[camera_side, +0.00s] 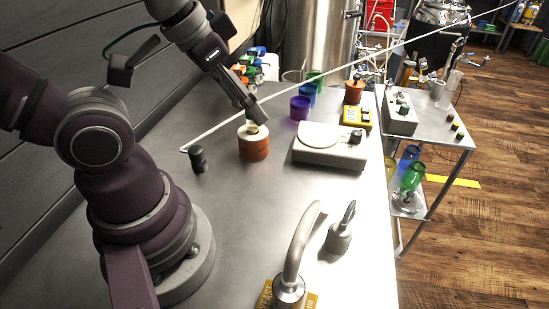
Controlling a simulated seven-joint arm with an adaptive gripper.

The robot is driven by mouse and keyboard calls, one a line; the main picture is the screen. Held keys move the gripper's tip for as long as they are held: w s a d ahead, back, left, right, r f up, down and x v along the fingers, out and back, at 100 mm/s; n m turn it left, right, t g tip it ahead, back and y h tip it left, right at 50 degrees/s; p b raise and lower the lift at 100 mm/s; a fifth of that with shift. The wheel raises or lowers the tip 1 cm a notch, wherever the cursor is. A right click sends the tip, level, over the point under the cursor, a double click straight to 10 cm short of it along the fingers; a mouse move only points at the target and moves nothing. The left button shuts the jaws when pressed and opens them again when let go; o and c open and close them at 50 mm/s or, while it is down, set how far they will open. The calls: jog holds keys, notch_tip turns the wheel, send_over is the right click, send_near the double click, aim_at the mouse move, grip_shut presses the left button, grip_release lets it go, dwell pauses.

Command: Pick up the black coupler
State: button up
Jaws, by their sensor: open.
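The black coupler (198,159) looks like a small black cylinder standing upright on the metal table, at the left of the work area. My gripper (256,117) is open and points down at the orange and white round container (254,148), to the right of the coupler. Its fingertips are at or just above the pale top of that container; I cannot tell whether they touch it. The coupler is apart from the gripper and nothing hides it.
A long thin white rod (330,82) runs from near the coupler to the upper right. A stirrer-like white device (328,145), purple cup (300,108) and yellow meter (357,117) stand to the right. A metal faucet (298,250) rises in front. The table's middle front is clear.

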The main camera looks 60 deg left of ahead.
jog(key=a+f+n+g+y, duration=0.1)
jog(key=a+f+n+g, duration=0.2)
jog(key=a+n, duration=0.5)
jog(key=n+g+h, duration=0.1)
jog(key=n+g, duration=0.2)
jog(key=n, duration=0.9)
send_over(195, 148)
notch_tip(195, 148, down, 6)
jog(key=shift+w+f, duration=0.1)
jog(key=shift+f, duration=0.1)
notch_tip(195, 148, down, 9)
jog(key=shift+r, duration=0.2)
grip_shut()
